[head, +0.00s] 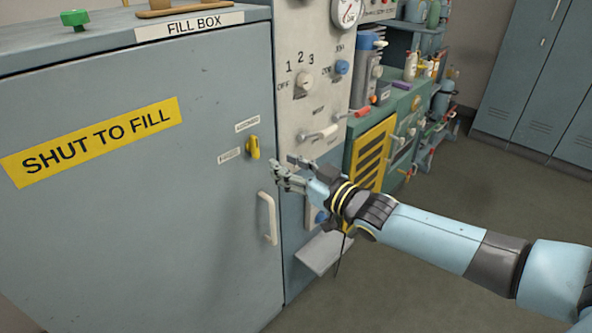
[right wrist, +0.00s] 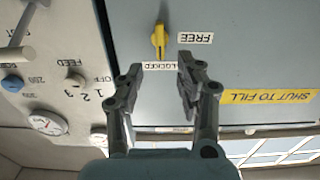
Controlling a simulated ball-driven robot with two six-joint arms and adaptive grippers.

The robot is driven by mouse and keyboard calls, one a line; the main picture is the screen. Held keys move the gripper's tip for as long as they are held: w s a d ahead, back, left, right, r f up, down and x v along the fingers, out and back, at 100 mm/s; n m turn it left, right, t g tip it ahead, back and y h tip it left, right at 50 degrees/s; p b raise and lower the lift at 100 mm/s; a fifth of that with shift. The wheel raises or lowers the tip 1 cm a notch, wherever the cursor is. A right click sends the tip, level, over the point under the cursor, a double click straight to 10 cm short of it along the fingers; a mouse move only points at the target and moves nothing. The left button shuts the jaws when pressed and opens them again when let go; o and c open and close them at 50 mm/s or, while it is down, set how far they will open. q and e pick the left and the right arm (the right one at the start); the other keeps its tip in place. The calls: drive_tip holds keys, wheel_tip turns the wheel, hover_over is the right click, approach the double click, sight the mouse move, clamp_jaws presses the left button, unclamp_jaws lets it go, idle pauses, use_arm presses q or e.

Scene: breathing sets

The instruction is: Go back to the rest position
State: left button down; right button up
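My right gripper (head: 284,172) reaches in from the right in the head view, in front of the right part of the fill box door (head: 90,240). Its two fingers are apart with nothing between them; they also show open in the right wrist view (right wrist: 160,78). The yellow latch (head: 253,147) on the door is just left of the fingertips in the head view and apart from them. In the right wrist view the latch (right wrist: 158,40) stands upright, in line with the LOCKED label (right wrist: 160,65); the FREE label (right wrist: 195,38) is to its side. My left gripper is not in view.
The door looks shut, with a pale handle (head: 267,218) below the latch. A control panel (head: 285,110) with knobs and gauge adjoins it. A green workbench (head: 360,160) with tools stands behind. Grey lockers (head: 540,90) are at back right. Floor (head: 470,200) shows clear around my arm.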

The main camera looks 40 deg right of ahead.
drive_tip(key=s, duration=0.2)
drive_tip(key=shift+s+d, duration=0.1)
drive_tip(key=shift+s, duration=0.2)
drive_tip(key=s+a+f+m+g+h+b, duration=0.1)
drive_tip(key=s+f+g+b, duration=0.35)
drive_tip(key=f, duration=0.75)
drive_tip(key=s+f+g+b, duration=0.1)
drive_tip(key=s+f, duration=0.6)
drive_tip(key=f, duration=0.5)
drive_tip(key=s+a+f+m+g+h+b, duration=0.1)
drive_tip(key=s+f+g+b, duration=0.3)
drive_tip(key=f, duration=0.8)
drive_tip(key=s+a+f+g, duration=0.1)
drive_tip(key=s+f+g, duration=0.1)
drive_tip(key=s+f, duration=0.3)
drive_tip(key=s+a+f+g+b, duration=0.1)
drive_tip(key=s+f+g, duration=0.2)
drive_tip(key=s, duration=1.1)
drive_tip(key=s+a+f+n+g, duration=0.1)
drive_tip(key=s+a+f+g, duration=0.1)
drive_tip(key=s+f, duration=0.5)
drive_tip(key=shift+s+g, duration=0.35)
drive_tip(key=shift+s, duration=0.9)
drive_tip(key=shift+b, duration=0.3)
